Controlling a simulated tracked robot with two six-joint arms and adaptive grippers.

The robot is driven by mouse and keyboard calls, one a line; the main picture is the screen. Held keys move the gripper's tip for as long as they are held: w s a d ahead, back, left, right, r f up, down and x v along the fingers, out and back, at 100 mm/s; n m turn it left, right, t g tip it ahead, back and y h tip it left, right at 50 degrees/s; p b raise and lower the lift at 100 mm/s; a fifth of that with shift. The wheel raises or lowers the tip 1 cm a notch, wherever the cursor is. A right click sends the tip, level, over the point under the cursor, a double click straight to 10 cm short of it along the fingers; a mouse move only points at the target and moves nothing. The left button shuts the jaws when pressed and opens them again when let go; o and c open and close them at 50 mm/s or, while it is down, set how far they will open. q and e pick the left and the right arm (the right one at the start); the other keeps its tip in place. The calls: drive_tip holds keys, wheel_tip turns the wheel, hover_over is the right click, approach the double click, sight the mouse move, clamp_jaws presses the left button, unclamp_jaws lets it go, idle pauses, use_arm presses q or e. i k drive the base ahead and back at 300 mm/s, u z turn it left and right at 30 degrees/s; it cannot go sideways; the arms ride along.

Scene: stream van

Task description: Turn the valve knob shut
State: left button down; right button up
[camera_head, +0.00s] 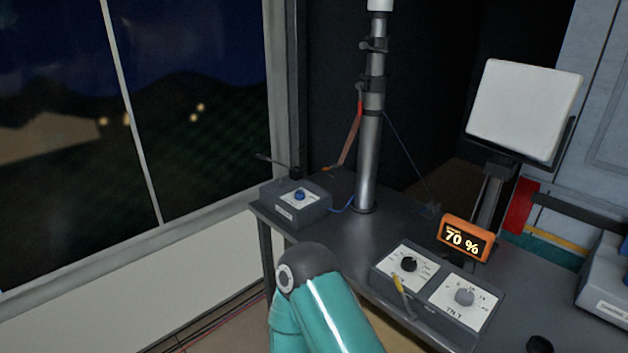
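A blue knob (300,195) sits on the white plate of a small grey box (283,211) at the table's left corner. A blue line runs from this box to the mast's foot. A black knob (409,264) and a grey knob (465,297) sit on two white dial plates of a larger grey control box (386,281) at the front. No label that I can read says which knob is the valve. A teal arm of mine with a dark joint rises at the bottom centre, apart from the knobs. Neither of my grippers shows.
A silver mast (369,165) stands on the dark table (334,236). A yellow-handled lever (402,297) sticks up from the control box. An orange display (466,238) reads 70 %. A white panel (524,108) stands behind it. A window (190,100) fills the left.

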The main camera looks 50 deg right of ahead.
sight(300, 195)
drive_tip(key=z, duration=0.55)
drive_tip(key=i, duration=1.35)
drive_tip(key=z, duration=0.75)
drive_tip(key=k, duration=0.7)
drive_tip(key=z, duration=0.2)
drive_tip(key=i, duration=0.7)
